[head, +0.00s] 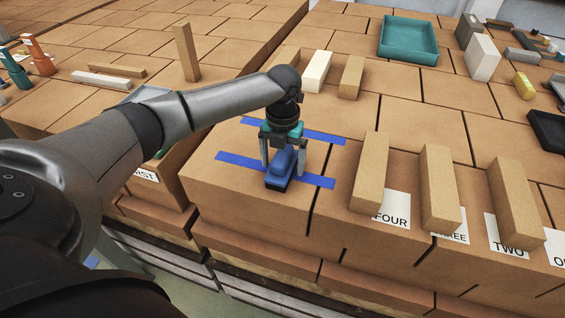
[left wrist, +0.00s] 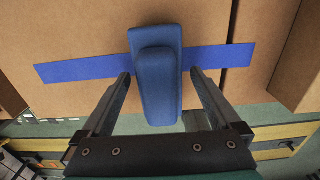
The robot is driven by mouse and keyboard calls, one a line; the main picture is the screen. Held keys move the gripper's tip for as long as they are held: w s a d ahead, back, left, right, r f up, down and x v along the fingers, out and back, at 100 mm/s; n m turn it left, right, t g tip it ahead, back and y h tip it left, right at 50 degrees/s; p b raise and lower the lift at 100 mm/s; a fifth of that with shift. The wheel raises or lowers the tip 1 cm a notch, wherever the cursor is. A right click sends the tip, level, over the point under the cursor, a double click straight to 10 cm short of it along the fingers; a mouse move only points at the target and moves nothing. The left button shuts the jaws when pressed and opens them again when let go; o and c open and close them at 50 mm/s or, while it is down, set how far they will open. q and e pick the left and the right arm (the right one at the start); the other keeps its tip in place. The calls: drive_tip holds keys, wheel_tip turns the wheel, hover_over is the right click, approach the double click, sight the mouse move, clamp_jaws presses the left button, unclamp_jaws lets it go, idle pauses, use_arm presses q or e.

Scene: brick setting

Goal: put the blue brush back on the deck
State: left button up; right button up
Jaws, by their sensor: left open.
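The blue brush (head: 281,168) rests on the brown brick deck (head: 235,190), by the front blue tape strip (head: 232,161). My left gripper (head: 281,160) points down over the brush, with one finger on each side of it. In the left wrist view the brush (left wrist: 157,80) lies between the open fingers of the left gripper (left wrist: 160,85), with gaps showing on both sides. The brush crosses the blue tape (left wrist: 80,66) in that view. The brush's underside is hidden. My right gripper is not in view.
A second blue tape strip (head: 320,136) lies behind. A teal tray (head: 409,38) is at the back. The deck's front edge drops away close to the brush.

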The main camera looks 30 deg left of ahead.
sight(283, 154)
use_arm(q)
wheel_tip(283, 154, up, 12)
drive_tip(key=shift+f+b, duration=0.15)
drive_tip(key=shift+b, duration=0.15)
